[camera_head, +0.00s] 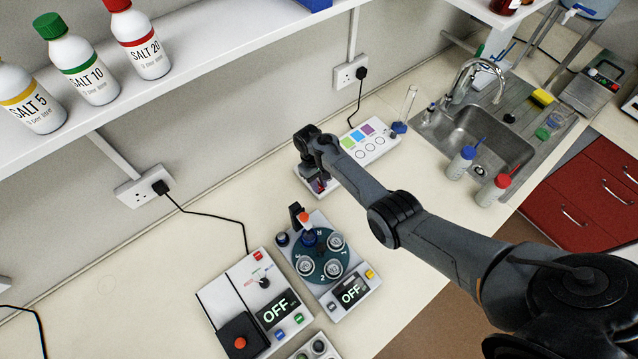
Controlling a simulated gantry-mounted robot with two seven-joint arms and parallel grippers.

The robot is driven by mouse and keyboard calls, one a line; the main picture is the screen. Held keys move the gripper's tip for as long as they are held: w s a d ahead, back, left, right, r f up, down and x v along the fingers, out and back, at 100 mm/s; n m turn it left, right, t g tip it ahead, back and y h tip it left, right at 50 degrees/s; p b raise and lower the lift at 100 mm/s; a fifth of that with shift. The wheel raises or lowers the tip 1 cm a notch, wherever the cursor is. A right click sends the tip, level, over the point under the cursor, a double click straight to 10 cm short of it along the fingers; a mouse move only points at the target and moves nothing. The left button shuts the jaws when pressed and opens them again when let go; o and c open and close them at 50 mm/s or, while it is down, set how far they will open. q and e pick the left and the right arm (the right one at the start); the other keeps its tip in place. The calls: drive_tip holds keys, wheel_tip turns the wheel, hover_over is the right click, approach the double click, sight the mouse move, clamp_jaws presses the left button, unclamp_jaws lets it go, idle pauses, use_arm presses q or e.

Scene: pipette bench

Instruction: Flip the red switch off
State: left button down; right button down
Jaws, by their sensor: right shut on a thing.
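My right arm comes in from the right, and its gripper (318,183) is at the left end of a white panel (383,148) with coloured squares. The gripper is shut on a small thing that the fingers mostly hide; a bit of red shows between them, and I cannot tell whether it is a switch. Another red switch (258,255) shows on the white device (237,287) at lower left, apart from the gripper. That device's display (277,309) reads OFF. My left gripper is not in view.
A device with a round blue carousel (318,266) stands in front, its display reading OFF. A glass cylinder (405,105) stands behind the panel. A sink (470,138) with bottles is at right. A shelf (190,50) with salt bottles overhangs at upper left.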

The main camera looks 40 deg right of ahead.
drive_tip(key=c, duration=0.9)
unclamp_jaws()
drive_tip(key=shift+r, duration=0.1)
drive_tip(key=p+v, duration=0.6)
drive_tip(key=v, duration=0.4)
drive_tip(key=shift+w+r+p, duration=0.1)
drive_tip(key=shift+r+p, duration=0.15)
drive_tip(key=shift+p, duration=0.15)
